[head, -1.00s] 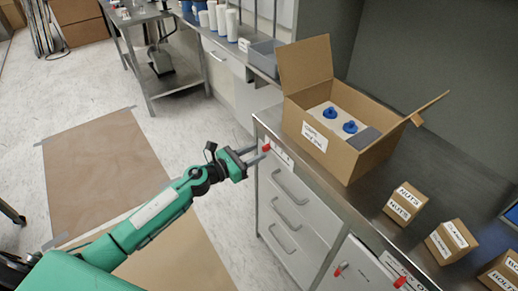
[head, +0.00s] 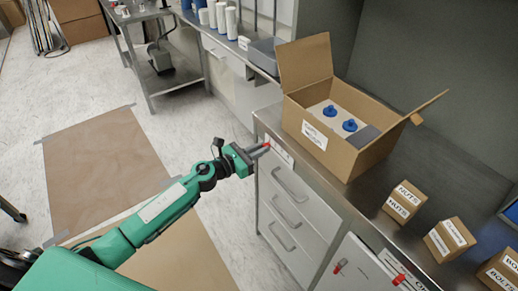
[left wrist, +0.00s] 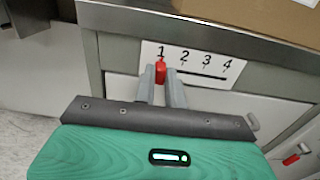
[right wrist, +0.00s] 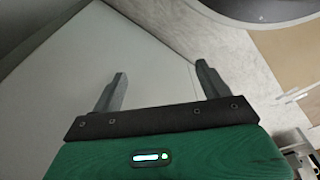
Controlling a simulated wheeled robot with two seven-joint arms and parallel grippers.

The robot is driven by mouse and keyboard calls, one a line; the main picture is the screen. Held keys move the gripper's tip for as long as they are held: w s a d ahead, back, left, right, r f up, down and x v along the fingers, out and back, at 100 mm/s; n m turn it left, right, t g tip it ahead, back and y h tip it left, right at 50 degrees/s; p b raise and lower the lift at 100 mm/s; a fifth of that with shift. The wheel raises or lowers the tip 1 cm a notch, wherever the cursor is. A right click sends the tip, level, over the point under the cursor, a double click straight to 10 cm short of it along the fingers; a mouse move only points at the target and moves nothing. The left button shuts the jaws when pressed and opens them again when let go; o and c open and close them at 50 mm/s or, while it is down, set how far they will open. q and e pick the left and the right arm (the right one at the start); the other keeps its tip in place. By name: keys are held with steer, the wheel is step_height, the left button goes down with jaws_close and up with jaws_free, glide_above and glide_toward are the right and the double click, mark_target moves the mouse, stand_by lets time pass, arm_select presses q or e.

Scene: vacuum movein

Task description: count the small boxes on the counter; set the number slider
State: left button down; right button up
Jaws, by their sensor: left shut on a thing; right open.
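The number slider's white panel (left wrist: 205,65) is on the front edge of the counter and reads 1, 2, 3, 4. Its red knob (left wrist: 160,72) stands under the 1. My left gripper (head: 262,150) is shut on the red knob. Three small cardboard boxes stand on the counter: a box marked NUTS (head: 404,202), a box with a partly legible label (head: 449,239), and a box marked BOLTS (head: 500,272) cut by the picture edge. My right gripper (right wrist: 160,90) is open and empty in the right wrist view.
A large open carton (head: 340,115) with blue-topped items stands on the counter behind the slider. Drawers (head: 290,205) lie below it.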

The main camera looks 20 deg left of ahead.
mark_target(288, 163)
arm_select(q)
steer(key=s+d+p, duration=0.1)
steer(key=d, duration=0.1)
steer(key=s+d+p, duration=0.1)
steer(key=s+d, duration=0.3)
steer(key=shift+s+d+p, duration=0.15)
steer(key=shift+d+p, duration=0.25)
steer(key=shift+s+d+f, duration=0.1)
steer(key=shift+s+d, duration=0.1)
steer(key=shift+d, duration=0.05)
arm_select(e)
steer(key=s+d+f, duration=0.1)
steer(key=s+f, duration=0.3)
steer(key=f, duration=0.4)
steer(key=shift+s+d, duration=0.15)
steer(key=shift+d, duration=0.15)
steer(key=shift+f, duration=0.1)
arm_select(q)
steer(key=c, duration=1.4)
jaws_free()
steer(key=shift+s, duration=0.1)
steer(key=shift+c, duration=0.2)
arm_select(e)
steer(key=shift+d, duration=0.1)
